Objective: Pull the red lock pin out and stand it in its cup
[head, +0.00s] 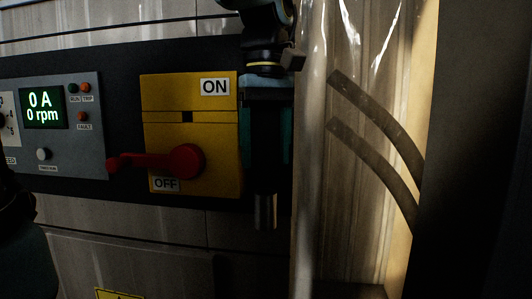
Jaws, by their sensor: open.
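A yellow switch plate (160,94) marked ON at the top and OFF at the bottom is on the wall panel. A round red knob (186,161) sits on its lower half, with a red bar (135,160) reaching left to a small red end. I cannot tell whether the lock pin is part of this red shape; no separate pin is clear. No cup can be made out. My gripper (265,214) hangs down just right of the yellow plate, apart from the red parts. It is open, seen nearly edge-on, with nothing visible in it.
A grey control box (75,150) with a lit display (43,108) reading 0 A and 0 rpm is at left. A clear sheet or tube with two dark hoses (375,165) stands close to the right of my gripper. The right edge is dark.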

